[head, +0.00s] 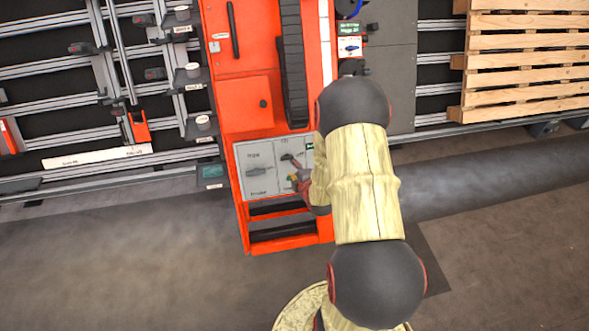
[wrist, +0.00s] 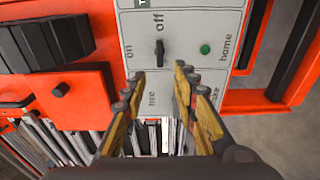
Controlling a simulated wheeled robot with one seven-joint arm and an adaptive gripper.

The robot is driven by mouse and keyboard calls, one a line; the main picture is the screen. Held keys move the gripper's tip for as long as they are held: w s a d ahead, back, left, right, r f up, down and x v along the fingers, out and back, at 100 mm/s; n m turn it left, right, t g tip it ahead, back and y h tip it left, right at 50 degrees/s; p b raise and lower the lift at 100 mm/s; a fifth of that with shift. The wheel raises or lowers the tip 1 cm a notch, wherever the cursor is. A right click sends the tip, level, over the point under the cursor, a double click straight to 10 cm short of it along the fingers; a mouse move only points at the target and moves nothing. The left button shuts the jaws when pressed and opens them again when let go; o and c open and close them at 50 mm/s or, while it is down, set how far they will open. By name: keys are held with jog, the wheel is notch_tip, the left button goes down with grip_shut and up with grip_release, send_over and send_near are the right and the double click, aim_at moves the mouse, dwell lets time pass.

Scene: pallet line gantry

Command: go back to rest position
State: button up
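My gripper (wrist: 160,88) is in front of the grey control panel (wrist: 207,20) of the orange cabinet. In the wrist view its two fingers stand apart with nothing between them. A black rotary switch (wrist: 160,50) sits on the panel between the "on" and "off" marks, just beyond the fingertips. Its handle points toward "off". A green button (wrist: 205,49) is beside the "home" label. In the head view my gripper (head: 297,172) is small and partly hidden by my arm, close to the panel (head: 262,150). I cannot tell whether it touches the panel.
The orange cabinet (head: 245,105) stands in the middle, with a black chain guide (head: 292,60) on its front. Grey rails (head: 60,68) with shelves are at left, and a wooden pallet (head: 525,60) is at right. The floor (head: 110,260) in front is clear.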

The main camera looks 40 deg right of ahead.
dwell(0.5)
jog(key=s+a+f+m+g+y, duration=0.1)
jog(key=s+a+f+m+g, duration=0.1)
jog(key=s+f+m+g, duration=0.25)
jog(key=s+a+f+m+g+y, duration=0.1)
jog(key=s+a+f+m+g, duration=0.15)
jog(key=s+m, duration=0.35)
jog(key=s+a+r+y, duration=0.1)
jog(key=s+a+r, duration=0.2)
jog(key=a+r, duration=0.6)
jog(key=s+a+r+m+t+y, duration=0.1)
jog(key=s+a+r, duration=0.3)
jog(key=a+r, duration=0.5)
jog(key=s+a+r+m+y, duration=0.1)
jog(key=s+a+r, duration=0.3)
jog(key=a+r, duration=0.5)
notch_tip(320, 180, up, 11)
jog(key=shift+a, duration=0.35)
